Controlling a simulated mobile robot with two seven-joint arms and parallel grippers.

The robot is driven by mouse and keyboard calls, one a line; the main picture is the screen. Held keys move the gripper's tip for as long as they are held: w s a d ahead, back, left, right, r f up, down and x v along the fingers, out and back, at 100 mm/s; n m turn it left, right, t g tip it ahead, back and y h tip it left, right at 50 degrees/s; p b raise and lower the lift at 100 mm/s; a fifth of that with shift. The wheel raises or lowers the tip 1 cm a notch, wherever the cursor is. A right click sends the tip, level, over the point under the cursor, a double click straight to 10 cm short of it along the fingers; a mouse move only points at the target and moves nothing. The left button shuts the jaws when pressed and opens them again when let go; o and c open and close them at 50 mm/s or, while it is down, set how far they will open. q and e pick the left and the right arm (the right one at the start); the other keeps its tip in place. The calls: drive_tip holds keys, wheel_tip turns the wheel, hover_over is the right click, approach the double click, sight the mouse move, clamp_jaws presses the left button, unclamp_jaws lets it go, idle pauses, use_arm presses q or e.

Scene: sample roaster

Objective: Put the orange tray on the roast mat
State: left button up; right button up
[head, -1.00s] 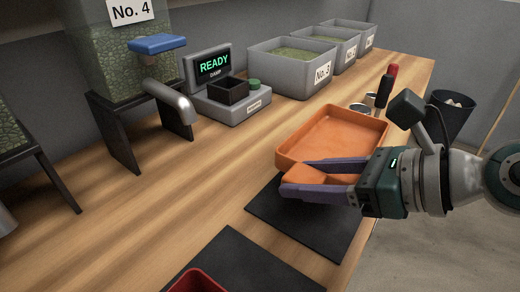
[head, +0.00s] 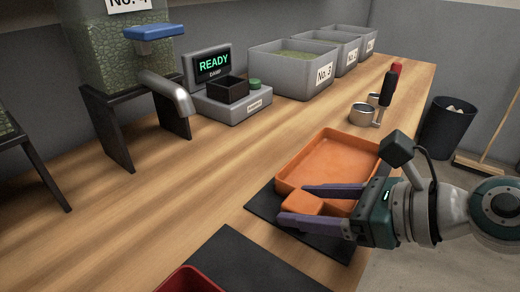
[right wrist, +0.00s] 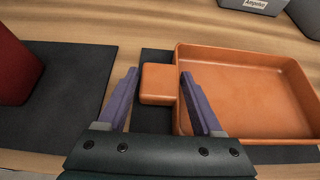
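The orange tray (head: 330,160) sits upright on a black mat (head: 265,206), whose left and near parts show around it. The right wrist view also shows the tray (right wrist: 250,95) and its block-like handle (right wrist: 158,84), with mat around them. My right gripper (head: 293,206) is open, one purple finger on each side of the handle. In the right wrist view (right wrist: 158,75) a gap shows by the left finger, while the right finger is close to the handle's right end and the tray wall. My left gripper is out of view.
A second black mat (head: 250,262) with a red tray (head: 190,282) lies nearer. A scale reading READY (head: 232,107), a dispenser (head: 125,60) and grey bins (head: 295,72) stand behind. Metal cups with dark handles (head: 362,114) stand beyond the tray. Bare wood is clear to the left.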

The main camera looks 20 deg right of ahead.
drive_tip(key=shift+o, duration=1.3)
drive_tip(key=shift+r, duration=0.15)
